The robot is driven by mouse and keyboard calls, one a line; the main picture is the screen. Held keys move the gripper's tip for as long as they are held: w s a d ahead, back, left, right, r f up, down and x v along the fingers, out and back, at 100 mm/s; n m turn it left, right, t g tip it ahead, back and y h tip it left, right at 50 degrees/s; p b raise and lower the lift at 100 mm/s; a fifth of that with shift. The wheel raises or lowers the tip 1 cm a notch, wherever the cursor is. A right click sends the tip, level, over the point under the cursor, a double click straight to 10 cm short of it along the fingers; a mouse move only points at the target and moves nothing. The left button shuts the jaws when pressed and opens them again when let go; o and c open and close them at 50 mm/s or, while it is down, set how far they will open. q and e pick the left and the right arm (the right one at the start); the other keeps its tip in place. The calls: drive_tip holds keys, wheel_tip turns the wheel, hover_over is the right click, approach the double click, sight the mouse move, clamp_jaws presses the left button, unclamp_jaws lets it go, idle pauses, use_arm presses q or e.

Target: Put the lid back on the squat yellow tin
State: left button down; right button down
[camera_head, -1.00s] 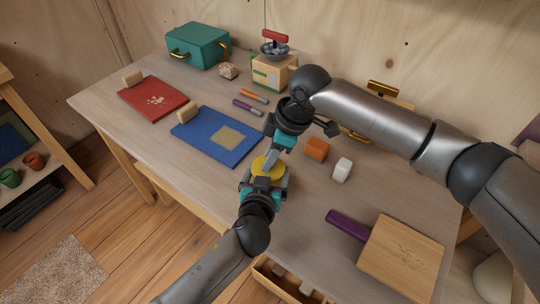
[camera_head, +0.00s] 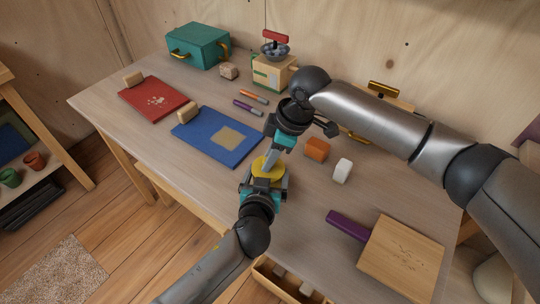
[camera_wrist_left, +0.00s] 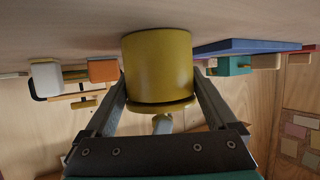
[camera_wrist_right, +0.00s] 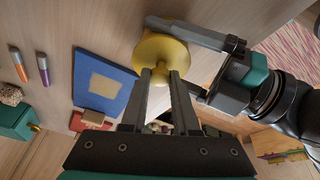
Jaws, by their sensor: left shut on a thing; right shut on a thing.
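The squat yellow tin (camera_wrist_left: 158,62) stands on the table between the two fingers of my left gripper (camera_head: 266,180), which is shut on its sides. The yellow lid (camera_wrist_right: 158,50) is at the tin's mouth, and its rim shows in the left wrist view (camera_wrist_left: 160,106). It looks level and touching or very close to the tin; whether it is fully seated I cannot tell. My right gripper (camera_head: 271,158) comes from above and is shut on the lid's small knob. The fingertips of the right gripper (camera_wrist_right: 161,75) mostly hide the knob.
A blue board (camera_head: 205,140) lies just left of the tin. An orange block (camera_head: 317,149) and a white block (camera_head: 342,171) stand to its right. A purple-handled wooden board (camera_head: 402,258) lies front right. The table's front edge is close to the left arm.

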use_arm(q)
drive_tip(key=shift+d+r, duration=0.2)
drive_tip(key=shift+r, duration=0.1)
use_arm(e)
drive_tip(key=shift+d+f, duration=0.15)
drive_tip(key=shift+f, duration=0.4)
use_arm(q)
drive_tip(key=shift+w, duration=0.1)
use_arm(e)
drive_tip(key=c, duration=1)
unclamp_jaws()
drive_tip(key=shift+r, duration=0.1)
use_arm(q)
drive_tip(key=shift+a+f, duration=0.15)
drive_tip(key=shift+f, duration=0.05)
use_arm(e)
drive_tip(key=shift+w+r, duration=0.1)
drive_tip(key=shift+r, duration=0.1)
drive_tip(key=shift+v, duration=1.95)
drive_tip(key=shift+c, duration=1.4)
drive_tip(key=shift+a+f, duration=0.2)
drive_tip(key=shift+f, duration=0.1)
drive_tip(key=shift+a+f, duration=0.15)
drive_tip(key=shift+f, duration=0.35)
